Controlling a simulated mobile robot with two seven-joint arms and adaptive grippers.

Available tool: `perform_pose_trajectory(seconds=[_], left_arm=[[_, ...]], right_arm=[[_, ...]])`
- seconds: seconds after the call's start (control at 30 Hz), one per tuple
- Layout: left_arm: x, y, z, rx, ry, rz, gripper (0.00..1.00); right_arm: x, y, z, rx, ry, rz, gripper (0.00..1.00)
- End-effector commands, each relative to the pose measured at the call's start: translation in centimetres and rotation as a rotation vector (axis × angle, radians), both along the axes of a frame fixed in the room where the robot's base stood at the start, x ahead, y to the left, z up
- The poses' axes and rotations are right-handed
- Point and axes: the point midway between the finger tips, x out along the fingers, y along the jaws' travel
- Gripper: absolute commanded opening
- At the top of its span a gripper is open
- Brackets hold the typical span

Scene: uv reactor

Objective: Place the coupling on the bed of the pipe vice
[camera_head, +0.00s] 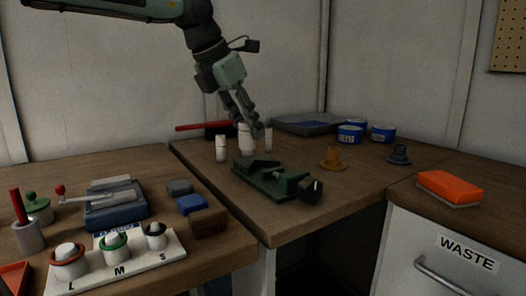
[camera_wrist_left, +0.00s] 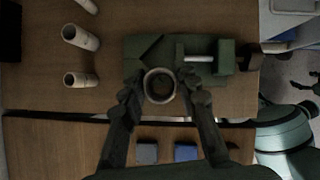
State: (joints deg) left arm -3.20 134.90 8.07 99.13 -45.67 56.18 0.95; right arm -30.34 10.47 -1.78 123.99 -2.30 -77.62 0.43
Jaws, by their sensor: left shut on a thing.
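The pipe vice (camera_head: 272,182) is green and lies on the wooden bench in the middle of the head view. It also shows in the left wrist view (camera_wrist_left: 148,50), with its screw and jaw block to the right. My left gripper (camera_head: 248,126) is shut on the coupling, a pale ring-like cylinder (camera_head: 244,140), behind and above the vice. In the left wrist view the coupling (camera_wrist_left: 159,86) is seen end-on between the fingertips, overlapping the vice's edge. The gap below it is hard to judge.
Pale upright pipes (camera_head: 222,149) stand close left of the vice. An amber fitting (camera_head: 333,159), a dark blue fitting (camera_head: 398,154) and blue tins (camera_head: 350,134) are to the right. The left bench holds an L-M-S rack (camera_head: 170,250). A gap separates the benches.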

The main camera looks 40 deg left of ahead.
Motion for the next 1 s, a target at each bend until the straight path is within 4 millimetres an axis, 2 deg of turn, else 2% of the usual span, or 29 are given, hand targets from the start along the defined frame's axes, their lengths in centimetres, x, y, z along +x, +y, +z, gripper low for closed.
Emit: perform_pose_trajectory(seconds=[0.1,0.3,0.37,0.63,1.0], left_arm=[[2.5,-0.3,-1.6,0.000,0.005,0.001,0.10],[4.7,-0.5,-2.8,0.002,0.001,0.000,0.10],[4.9,-0.6,-3.2,0.000,0.000,-0.001,0.10],[4.8,-0.6,-6.6,-0.001,0.000,-0.002,0.10],[4.9,-0.6,-7.1,-0.001,-0.002,-0.001,0.10]], right_arm=[[0.1,0.0,-0.6,0.004,0.004,0.001,0.79],[0.1,0.0,-1.4,0.008,0.006,0.001,0.79],[0.1,0.0,-1.5,0.008,0.006,0.001,0.79],[0.1,0.0,-1.7,0.009,0.007,0.001,0.79],[-0.1,0.0,-2.3,0.009,0.017,0.000,0.79]])
